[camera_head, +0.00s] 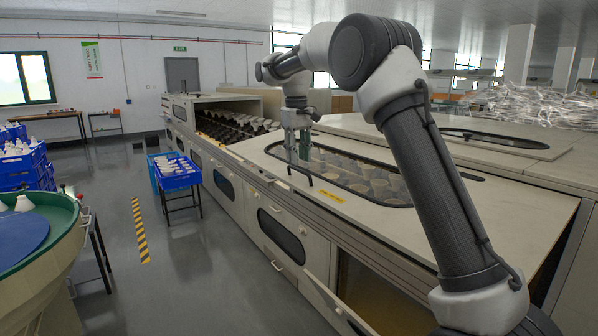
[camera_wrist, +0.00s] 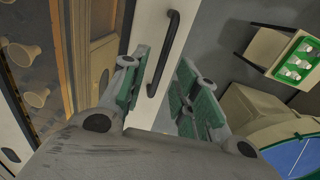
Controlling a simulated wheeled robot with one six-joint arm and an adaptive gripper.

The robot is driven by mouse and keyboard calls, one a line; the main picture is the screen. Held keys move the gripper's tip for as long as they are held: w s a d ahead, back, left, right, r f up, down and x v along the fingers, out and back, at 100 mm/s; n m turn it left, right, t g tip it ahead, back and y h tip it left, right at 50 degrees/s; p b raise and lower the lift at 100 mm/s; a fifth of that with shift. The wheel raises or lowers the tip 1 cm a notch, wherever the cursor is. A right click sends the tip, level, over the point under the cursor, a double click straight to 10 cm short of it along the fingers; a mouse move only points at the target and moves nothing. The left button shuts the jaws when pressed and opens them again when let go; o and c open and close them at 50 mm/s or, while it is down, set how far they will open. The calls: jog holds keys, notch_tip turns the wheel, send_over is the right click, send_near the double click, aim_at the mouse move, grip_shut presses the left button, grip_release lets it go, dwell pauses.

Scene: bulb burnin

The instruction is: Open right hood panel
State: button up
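The hood panel (camera_head: 450,215) is a large pale lid on top of the long machine, lying flat, with a dark-rimmed window over rows of bulb holders. A black bar handle (camera_head: 301,176) stands at its near left edge. My gripper (camera_head: 298,152) points down at the handle. In the wrist view, the handle (camera_wrist: 163,55) lies in the gap between the green-padded fingers of my gripper (camera_wrist: 162,72). The fingers are apart, and a gap shows between the handle and the right finger. I cannot tell whether the left finger touches the handle.
Another windowed lid (camera_head: 490,138) lies behind at the right. The machine's open section (camera_head: 230,128) shows dark rows farther back. A blue crate (camera_head: 176,180) stands on a trolley in the aisle. A round green-rimmed table (camera_head: 70,232) is at the left. The grey floor between is clear.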

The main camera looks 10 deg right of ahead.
jog(key=shift+a+r, duration=0.1)
jog(key=shift+r, duration=2)
jog(key=shift+s, duration=0.1)
jog(key=s+d+r+m+t, duration=0.1)
jog(key=s+d+r, duration=0.1)
jog(key=s+d, duration=0.35)
jog(key=s+d+r, duration=0.1)
jog(key=s+d, duration=0.1)
jog(key=s, duration=0.6)
jog(key=s+d+r+m+t, duration=0.1)
jog(key=s+d+r, duration=0.15)
jog(key=s, duration=0.45)
jog(key=s+d+f, duration=0.2)
jog(key=s+f, duration=0.2)
jog(key=s, duration=0.3)
jog(key=s+d+f+m+t, duration=0.1)
jog(key=s+f, duration=0.3)
jog(key=s, duration=0.3)
jog(key=s+d+f+m+t, duration=0.1)
jog(key=s+f, duration=0.3)
jog(key=s, duration=0.4)
jog(key=shift+d+f, duration=0.35)
jog(key=shift+d, duration=0.5)
